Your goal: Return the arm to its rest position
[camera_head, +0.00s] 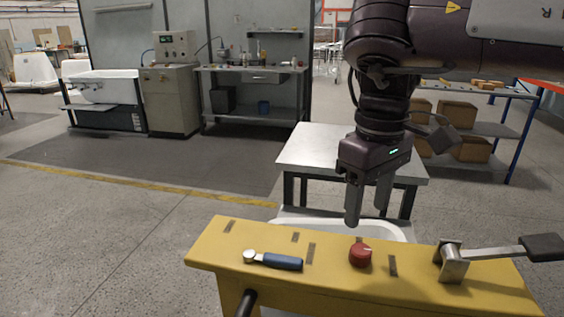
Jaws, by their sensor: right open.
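My right gripper (368,204) hangs fingers-down from the dark arm that comes in from the upper right. Its two fingers are apart with nothing between them. It is above the far edge of a yellow bench (225,257), over a red round knob-like object (360,254) and apart from it. My left gripper is not in view.
On the yellow bench lie a blue-handled tool (274,261) and a metal clamp with a dark-ended lever (455,262). A white tub (395,232) shows behind it, then a grey table (310,150). Shelves with boxes (456,113) stand at right. Floor at left is clear.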

